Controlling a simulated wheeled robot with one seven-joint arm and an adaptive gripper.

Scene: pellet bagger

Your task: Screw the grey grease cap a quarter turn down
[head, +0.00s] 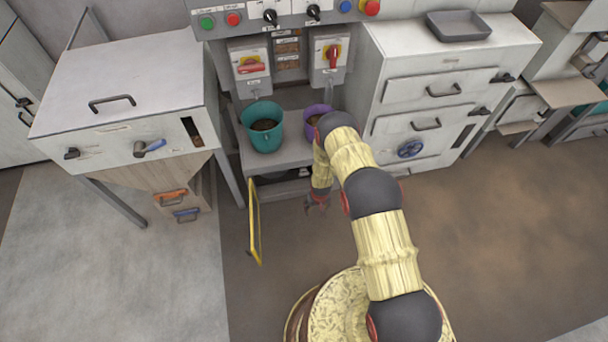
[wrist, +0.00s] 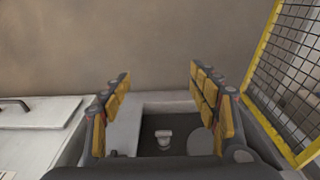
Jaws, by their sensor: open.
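A small light-grey capped fitting (wrist: 164,137), which looks like the grease cap, stands in a dark recess in the wrist view. My gripper (wrist: 160,95) is open and empty, its yellow-padded fingers apart on either side of the line to the cap. The fingers do not touch it. In the head view my gripper (head: 317,205) hangs low in front of the machine's lower bay (head: 280,188). The cap cannot be made out there. Whether the cap is turned cannot be told.
A yellow-framed mesh guard (wrist: 283,75) stands open close to the right of my gripper; it also shows in the head view (head: 254,222). A teal bucket (head: 262,127) and a purple bucket (head: 316,113) stand on the shelf above the bay. Floor at the right is clear.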

